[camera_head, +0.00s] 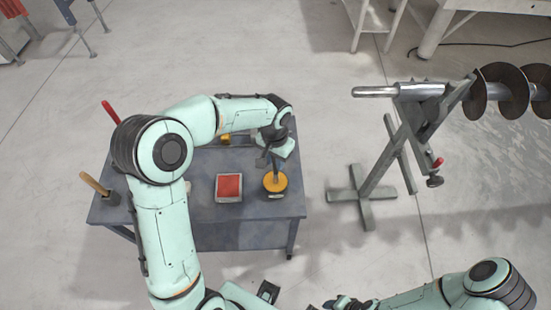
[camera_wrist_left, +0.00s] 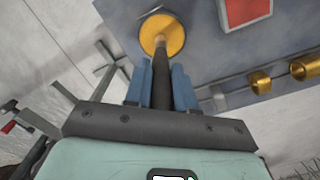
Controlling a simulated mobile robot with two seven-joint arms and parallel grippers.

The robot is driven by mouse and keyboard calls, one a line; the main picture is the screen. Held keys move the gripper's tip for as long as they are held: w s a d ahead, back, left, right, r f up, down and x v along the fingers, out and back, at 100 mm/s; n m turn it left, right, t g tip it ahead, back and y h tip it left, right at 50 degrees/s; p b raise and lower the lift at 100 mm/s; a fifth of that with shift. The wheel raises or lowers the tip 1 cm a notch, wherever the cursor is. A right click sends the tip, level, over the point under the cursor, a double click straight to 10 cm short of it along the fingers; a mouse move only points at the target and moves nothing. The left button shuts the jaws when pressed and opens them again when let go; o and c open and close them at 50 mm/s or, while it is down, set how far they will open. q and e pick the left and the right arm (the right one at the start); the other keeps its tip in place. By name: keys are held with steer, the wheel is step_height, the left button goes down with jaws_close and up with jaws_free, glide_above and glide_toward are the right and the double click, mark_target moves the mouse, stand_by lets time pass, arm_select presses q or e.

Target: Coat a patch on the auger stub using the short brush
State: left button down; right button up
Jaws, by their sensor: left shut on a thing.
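My left gripper (camera_head: 272,161) is above the right part of the blue-grey table. Its blue fingers, clear in the left wrist view (camera_wrist_left: 162,85), are shut on the dark handle of the short brush (camera_wrist_left: 160,62). The brush points down at a round pot of yellow-orange coating (camera_head: 275,182), which also shows in the left wrist view (camera_wrist_left: 175,36). Its tip overlaps the yellow surface; I cannot tell how deep it sits. The auger stub (camera_head: 375,91) is a bare shiny shaft at the left end of the auger. My right gripper (camera_head: 345,302) is at the bottom edge, its jaws unclear.
The table (camera_head: 215,222) also carries a red-filled tray (camera_head: 229,187), a wooden handle (camera_head: 95,183) in a dark holder, a red handle (camera_head: 110,110) and small yellow items. The auger stand (camera_head: 380,170) spreads its feet right of the table, with open floor between.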

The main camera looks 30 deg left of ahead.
arm_select(q)
steer(key=shift+f, duration=0.1)
steer(key=shift+r+p, duration=1.8)
steer(key=shift+r, duration=1.8)
arm_select(e)
steer(key=w+r, duration=0.1)
steer(key=r, duration=0.1)
steer(key=w+r, duration=0.2)
steer(key=shift+w+r, duration=0.25)
arm_select(q)
steer(key=shift+f, duration=0.1)
